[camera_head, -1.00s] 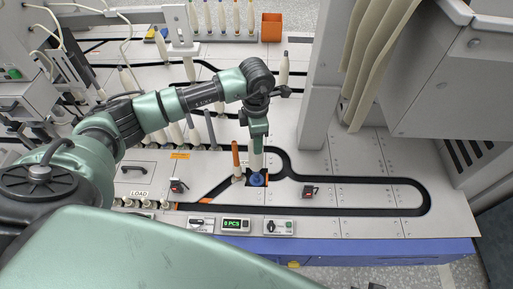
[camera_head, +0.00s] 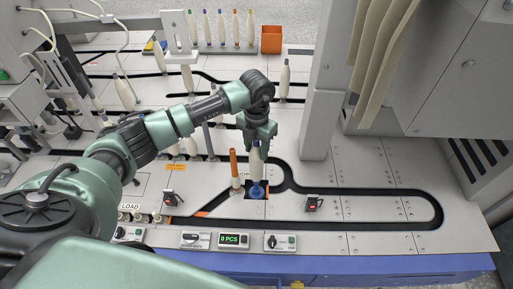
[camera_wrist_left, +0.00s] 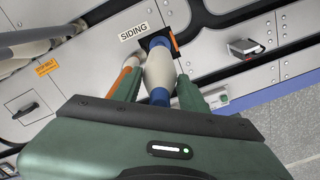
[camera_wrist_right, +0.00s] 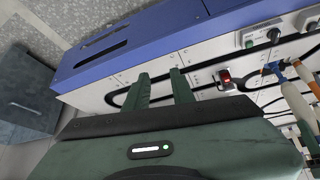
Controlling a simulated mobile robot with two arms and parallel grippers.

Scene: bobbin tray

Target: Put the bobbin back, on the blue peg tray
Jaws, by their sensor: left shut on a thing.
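The cream bobbin (camera_head: 256,164) with a blue top stands nearly upright between the fingers of my left gripper (camera_head: 257,140), which is shut on it. Its lower end meets the blue peg tray (camera_head: 257,191) at the siding; I cannot tell whether it is fully seated on the peg. In the left wrist view the bobbin (camera_wrist_left: 158,70) lies between the two green fingers, with blue (camera_wrist_left: 160,43) at its far end. My right gripper (camera_wrist_right: 160,88) is open and empty in the right wrist view. It is not in the head view.
An orange-brown bobbin (camera_head: 235,168) stands close to the left of the blue tray. A black track loop (camera_head: 380,192) runs to the right. A counter display (camera_head: 233,240) and switch boxes line the front edge. A grey post (camera_head: 322,100) rises behind. Several bobbins and an orange bin (camera_head: 271,40) stand at the back.

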